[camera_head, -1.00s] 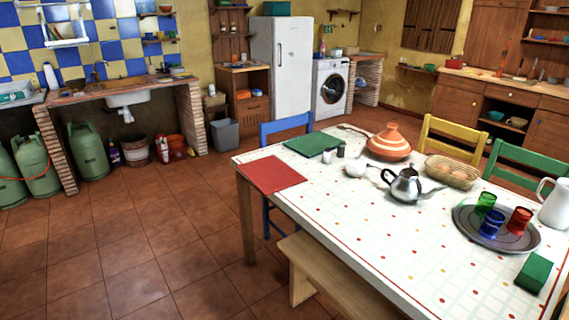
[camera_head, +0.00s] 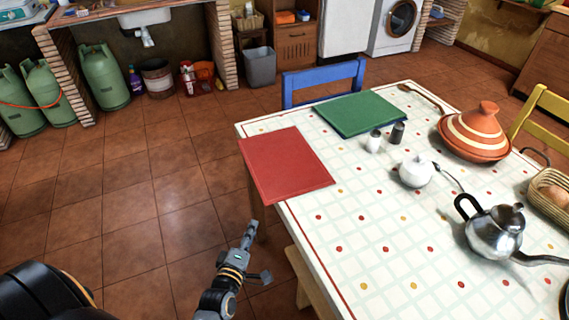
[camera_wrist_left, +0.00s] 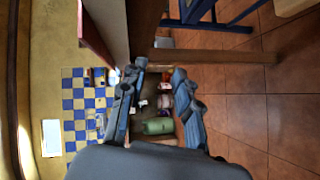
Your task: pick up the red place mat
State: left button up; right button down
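My left gripper (camera_head: 252,238) is below and in front of the mat, beside the table's left side, apart from the mat. In the left wrist view my left gripper (camera_wrist_left: 160,70) has its two fingers spread with nothing between them. My right gripper is not in view.
The white patterned table (camera_head: 365,280) holds a green mat (camera_head: 361,114), two shakers, a white sugar bowl (camera_head: 416,172), a tagine (camera_head: 474,132) and a metal teapot (camera_head: 495,230). A blue chair (camera_head: 323,82) stands behind; a wooden bench (camera_head: 303,278) is below. Floor left is clear.

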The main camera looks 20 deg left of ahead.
pick_arm(q)
jog(key=a+r+n+t+y, duration=0.2)
jog(key=a+r+n, duration=0.1)
jog(key=r, duration=0.5)
jog(key=x, duration=1.4)
grip_shut()
